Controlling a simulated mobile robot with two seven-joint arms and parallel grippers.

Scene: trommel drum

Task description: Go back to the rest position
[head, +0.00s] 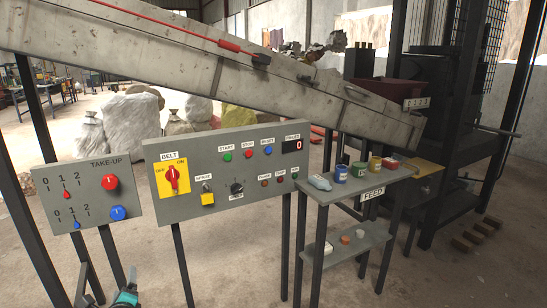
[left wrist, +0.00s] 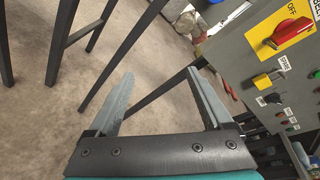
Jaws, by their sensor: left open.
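My left gripper (head: 121,283) shows at the bottom edge of the head view, a small grey and teal part below the control panels. In the left wrist view my left gripper (left wrist: 158,75) has its two grey fingers spread apart. Nothing is between them, only floor and a dark post behind. It is apart from the control panel (left wrist: 270,90), which is at the right of that view. My right gripper is in neither view.
The belt control panel (head: 220,205) stands on dark posts, with the take-up panel (head: 95,197) at its left. A feed shelf (head: 355,190) holds small containers at the right. A sloping conveyor (head: 220,80) runs behind. Concrete floor (head: 230,270) shows between the posts.

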